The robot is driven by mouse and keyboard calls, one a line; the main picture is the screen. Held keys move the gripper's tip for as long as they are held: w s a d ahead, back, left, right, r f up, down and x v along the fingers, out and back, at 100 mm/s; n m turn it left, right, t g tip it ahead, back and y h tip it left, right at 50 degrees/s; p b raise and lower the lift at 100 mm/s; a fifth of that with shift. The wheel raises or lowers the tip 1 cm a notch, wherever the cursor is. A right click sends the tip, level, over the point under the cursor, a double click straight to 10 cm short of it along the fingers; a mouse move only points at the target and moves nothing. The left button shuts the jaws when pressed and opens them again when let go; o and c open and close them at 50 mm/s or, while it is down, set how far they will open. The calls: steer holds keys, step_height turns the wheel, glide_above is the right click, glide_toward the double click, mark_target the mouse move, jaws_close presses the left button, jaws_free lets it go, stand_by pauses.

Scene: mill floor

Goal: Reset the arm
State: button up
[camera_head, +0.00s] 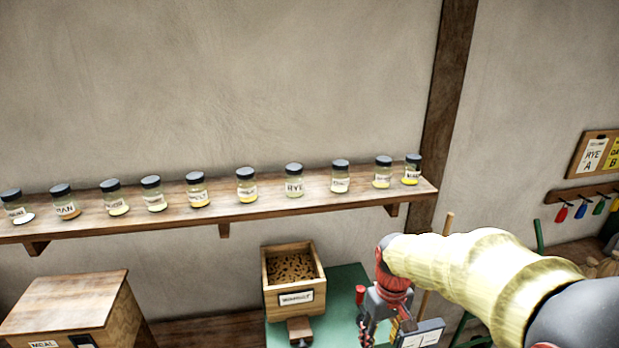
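My arm comes in from the lower right, with a pale yellow sleeve over it and a red section at the wrist. My gripper (384,312) hangs at the end of it, over or in front of a green surface (345,292). Its fingers are small and partly lost against the things behind them, so I cannot tell whether they are open or shut or hold anything.
A wooden wall shelf (318,188) carries several dark-lidded jars. A labelled wooden box (296,312) of brown pieces stands left of my gripper. A meal bin (68,302) is at lower left. Coloured tags (581,211) hang at right.

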steer(key=s+d+f+m+t+b, duration=0.1)
steer(key=s+f+t+b, duration=0.2)
steer(key=s+b, duration=0.6)
steer(key=s+d+f+m+t+b, duration=0.1)
steer(key=s+f+m+t+b, duration=0.1)
steer(key=s+f+b, duration=0.3)
steer(key=s+b, duration=0.4)
steer(key=b, duration=0.4)
steer(key=shift+m+t+b, duration=0.3)
steer(key=shift+t+b, duration=0.1)
